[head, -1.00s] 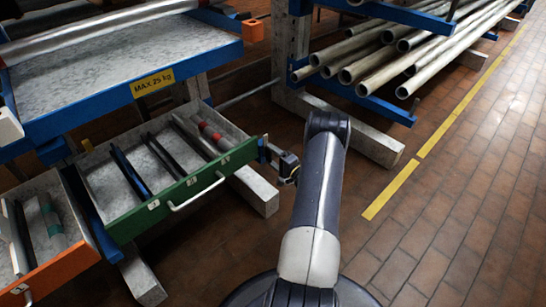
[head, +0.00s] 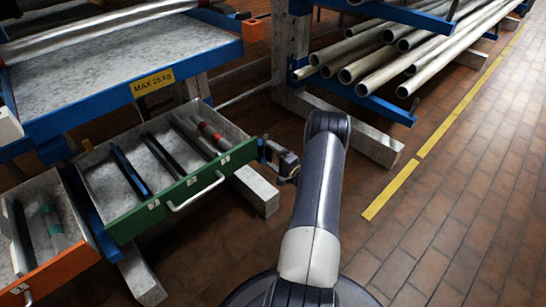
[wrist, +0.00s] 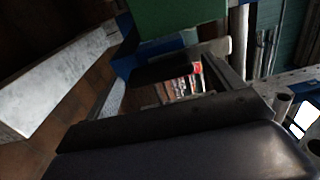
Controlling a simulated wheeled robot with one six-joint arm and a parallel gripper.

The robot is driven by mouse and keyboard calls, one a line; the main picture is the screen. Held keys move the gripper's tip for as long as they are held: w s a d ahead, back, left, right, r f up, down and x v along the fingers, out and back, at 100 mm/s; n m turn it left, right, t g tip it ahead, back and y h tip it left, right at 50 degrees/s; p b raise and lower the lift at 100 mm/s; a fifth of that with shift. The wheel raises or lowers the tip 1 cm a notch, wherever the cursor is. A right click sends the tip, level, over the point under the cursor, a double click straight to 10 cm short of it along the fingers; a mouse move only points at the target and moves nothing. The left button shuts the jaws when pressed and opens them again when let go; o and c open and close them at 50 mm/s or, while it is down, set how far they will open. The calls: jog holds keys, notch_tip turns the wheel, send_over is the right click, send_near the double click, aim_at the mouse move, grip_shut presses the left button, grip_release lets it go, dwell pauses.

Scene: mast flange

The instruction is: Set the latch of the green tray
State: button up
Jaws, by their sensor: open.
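The green tray (head: 183,190) is a drawer with a green front, a silver bar handle (head: 196,192) and small pale plates. It stands pulled out, with dark bars and a red-banded rod inside. My gripper (head: 271,150) is open, close to the right end of the green front. I cannot tell whether it touches anything there. In the wrist view, a green panel (wrist: 180,14) fills the top, with blue parts below it. A dark block (wrist: 165,72) shows near my gripper (wrist: 165,85). I cannot make out the latch or its position for certain.
An orange-fronted tray (head: 58,272) stands open at the left. A blue-edged shelf (head: 110,90) marked "MAX 25 kg" is above. The brick floor is clear at right.

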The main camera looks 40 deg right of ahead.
jog(key=shift+s, duration=0.1)
jog(key=s+p, duration=0.3)
jog(key=s, duration=0.7)
jog(key=shift+s+d, duration=0.3)
jog(key=shift+d, duration=0.1)
jog(key=w+b, duration=0.3)
jog(key=w, duration=0.8)
jog(key=shift+a, duration=0.4)
jog(key=shift+s, duration=0.1)
